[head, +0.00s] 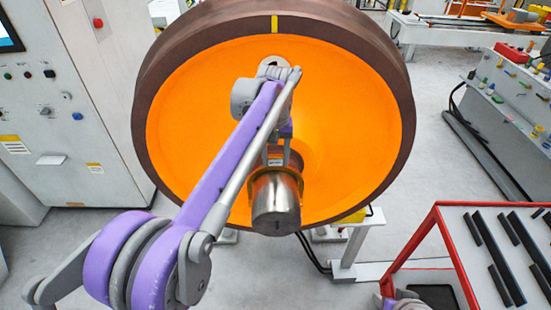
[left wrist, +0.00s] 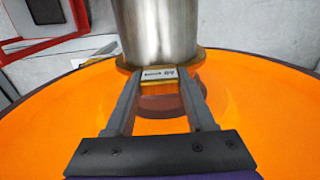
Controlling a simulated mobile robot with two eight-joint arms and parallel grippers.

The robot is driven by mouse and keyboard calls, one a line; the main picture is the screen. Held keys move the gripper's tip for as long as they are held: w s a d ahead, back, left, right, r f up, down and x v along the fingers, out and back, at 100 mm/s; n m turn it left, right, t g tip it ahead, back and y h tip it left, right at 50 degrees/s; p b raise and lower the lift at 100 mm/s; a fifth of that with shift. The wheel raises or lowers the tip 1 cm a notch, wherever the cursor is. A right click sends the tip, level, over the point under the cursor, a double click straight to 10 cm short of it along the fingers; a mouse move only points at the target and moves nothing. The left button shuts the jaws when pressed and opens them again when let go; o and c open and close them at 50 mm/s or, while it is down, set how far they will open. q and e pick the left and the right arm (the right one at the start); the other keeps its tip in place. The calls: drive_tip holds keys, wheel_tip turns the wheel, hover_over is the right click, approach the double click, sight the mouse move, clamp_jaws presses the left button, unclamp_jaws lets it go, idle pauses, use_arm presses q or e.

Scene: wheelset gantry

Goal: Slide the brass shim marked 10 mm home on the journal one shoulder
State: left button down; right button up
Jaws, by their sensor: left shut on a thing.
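The journal (head: 276,208) is a bare steel cylinder standing out from the orange face of the big wheel (head: 355,130). It also shows at the top of the left wrist view (left wrist: 158,30). The brass shim (left wrist: 160,88) sits around the journal at its wheel-side part, with a pale label on its tab; the label is too small to read surely. My left gripper (left wrist: 160,77) is shut on this tab, one finger on each side. In the head view my left gripper (head: 279,158) is just above the journal, partly hidden by its arm.
A red-framed rack (head: 437,213) with dark bars stands at lower right. A grey control cabinet (head: 75,95) is at left. A bench with small coloured parts (head: 515,95) is at right. A light stand (head: 352,245) is below the wheel. Grey floor lies between.

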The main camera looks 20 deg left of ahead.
use_arm(q)
drive_tip(key=shift+w+a+p, duration=0.25)
drive_tip(key=shift+w, duration=0.55)
drive_tip(key=shift+w+a+p, duration=0.2)
drive_tip(key=shift+w, duration=0.55)
use_arm(e)
drive_tip(key=shift+w+r, duration=0.4)
drive_tip(key=shift+r, duration=0.3)
use_arm(q)
drive_tip(key=shift+c, duration=0.8)
unclamp_jaws()
drive_tip(key=shift+r, duration=0.1)
wheel_tip(320, 180, up, 11)
drive_tip(key=shift+p, duration=0.35)
use_arm(e)
drive_tip(key=shift+w+r, duration=0.3)
drive_tip(key=shift+r, duration=0.2)
use_arm(q)
drive_tip(key=shift+f, duration=0.2)
